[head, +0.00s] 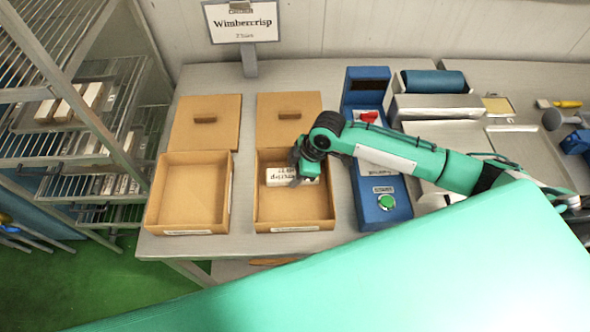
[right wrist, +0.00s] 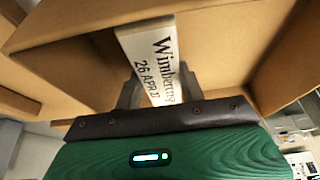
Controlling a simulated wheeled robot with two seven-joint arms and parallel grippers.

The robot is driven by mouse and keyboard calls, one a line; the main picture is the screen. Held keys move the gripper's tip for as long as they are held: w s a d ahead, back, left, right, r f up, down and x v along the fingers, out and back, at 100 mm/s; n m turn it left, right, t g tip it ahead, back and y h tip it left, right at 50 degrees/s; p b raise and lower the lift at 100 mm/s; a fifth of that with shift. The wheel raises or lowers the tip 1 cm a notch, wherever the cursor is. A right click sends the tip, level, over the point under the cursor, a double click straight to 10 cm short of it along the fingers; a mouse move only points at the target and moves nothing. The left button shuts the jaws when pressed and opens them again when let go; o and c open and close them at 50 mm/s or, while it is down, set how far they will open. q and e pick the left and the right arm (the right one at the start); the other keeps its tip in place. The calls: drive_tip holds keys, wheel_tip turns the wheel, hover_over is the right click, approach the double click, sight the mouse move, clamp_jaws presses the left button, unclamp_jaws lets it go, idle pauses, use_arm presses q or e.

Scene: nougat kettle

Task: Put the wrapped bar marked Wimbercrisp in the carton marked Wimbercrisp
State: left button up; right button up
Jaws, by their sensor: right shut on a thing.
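The white wrapped bar (head: 306,184) is in the jaws of my right gripper (head: 296,172), within the outline of the right open carton (head: 290,210). In the right wrist view the bar (right wrist: 152,55) reads "Wimbercr…" and "26 APR", and brown cardboard walls (right wrist: 215,45) surround it. My right gripper (right wrist: 155,92) is shut on it. I cannot tell whether the bar touches the carton floor. A second open carton (head: 185,212) stands to the left and looks empty. The front labels of both cartons are too small to read. My left gripper is out of view.
A sign (head: 242,22) reading "Wimbercrisp" stands behind the cartons. Two cardboard lids (head: 205,130) lie behind them. A blue device with a green button (head: 387,202) is close on the right. A wire rack (head: 75,150) with white bars stands at left.

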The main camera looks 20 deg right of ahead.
drive_tip(key=o, duration=1.5)
drive_tip(key=shift+o, duration=0.2)
wheel_tip(320, 180, up, 8)
drive_tip(key=p, duration=0.8)
drive_tip(key=shift+r, duration=0.1)
